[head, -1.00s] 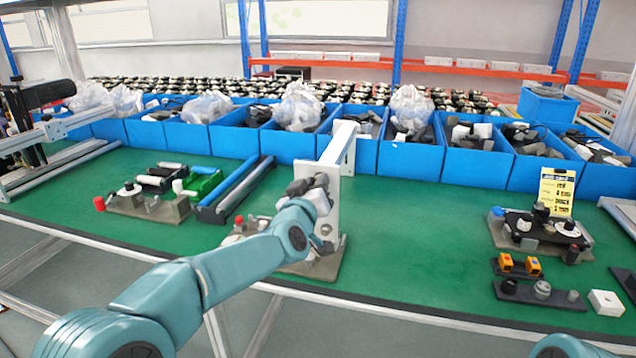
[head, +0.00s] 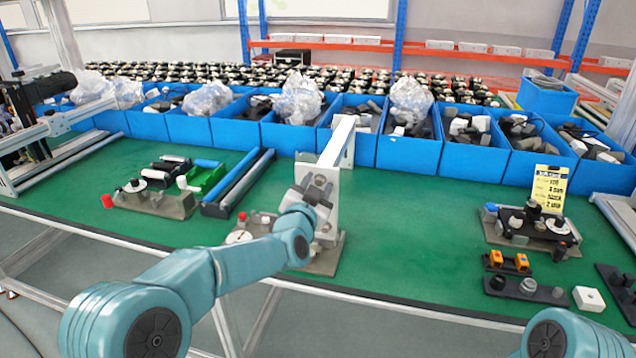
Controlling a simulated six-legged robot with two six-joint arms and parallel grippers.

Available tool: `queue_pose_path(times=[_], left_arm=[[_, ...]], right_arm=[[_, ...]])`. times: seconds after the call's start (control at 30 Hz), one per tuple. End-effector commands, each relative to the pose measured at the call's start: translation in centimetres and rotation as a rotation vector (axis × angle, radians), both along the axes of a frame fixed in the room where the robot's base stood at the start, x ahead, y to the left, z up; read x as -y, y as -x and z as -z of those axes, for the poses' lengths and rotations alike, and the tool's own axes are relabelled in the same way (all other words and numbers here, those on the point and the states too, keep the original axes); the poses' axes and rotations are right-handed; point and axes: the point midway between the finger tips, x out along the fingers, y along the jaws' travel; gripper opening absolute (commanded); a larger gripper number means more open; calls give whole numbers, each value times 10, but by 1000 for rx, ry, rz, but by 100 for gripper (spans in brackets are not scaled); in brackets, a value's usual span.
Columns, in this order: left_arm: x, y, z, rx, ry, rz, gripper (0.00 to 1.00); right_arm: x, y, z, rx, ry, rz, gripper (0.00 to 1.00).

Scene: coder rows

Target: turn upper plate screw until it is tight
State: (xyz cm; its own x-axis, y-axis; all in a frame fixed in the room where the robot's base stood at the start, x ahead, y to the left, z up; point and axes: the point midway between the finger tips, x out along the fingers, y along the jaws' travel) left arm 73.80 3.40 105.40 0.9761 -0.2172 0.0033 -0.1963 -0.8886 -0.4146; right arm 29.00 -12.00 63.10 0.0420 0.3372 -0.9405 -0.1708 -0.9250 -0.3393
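A white upright plate (head: 329,222) stands on a grey base (head: 322,262) near the table's front edge, in the middle of the head view. My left gripper (head: 318,188) is at the upper part of this plate, with its dark fingers against or just in front of the plate's face. The upper plate screw is not distinguishable; the fingers cover that area. Whether the fingers are closed on it cannot be seen. Only a teal link of my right arm shows at the lower right; its gripper is out of view.
Blue bins (head: 408,152) with parts and plastic bags line the table's back. A fixture (head: 152,198) stands at the left beside blue and grey bars. Another fixture (head: 530,228) with a yellow card (head: 550,188) stands at the right. Green table (head: 420,230) between is clear.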

Motion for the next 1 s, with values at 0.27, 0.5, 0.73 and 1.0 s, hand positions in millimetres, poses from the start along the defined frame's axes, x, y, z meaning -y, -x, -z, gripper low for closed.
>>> queue_pose_path(times=[0.27, 0.5, 0.73, 1.0], left_arm=[[0, 0, 1, -3, 12, 0, 40], [0, 0, 7, -56, 260, 1, 40], [0, 0, 6, -124, 578, 3, 40], [0, 0, 1, -185, 834, 3, 40]], right_arm=[[0, 0, 3, 0, 0, 0, 40], [0, 0, 37, 0, 0, 0, 40], [0, 0, 67, 0, 0, 0, 40], [0, 0, 81, 0, 0, 0, 40]])
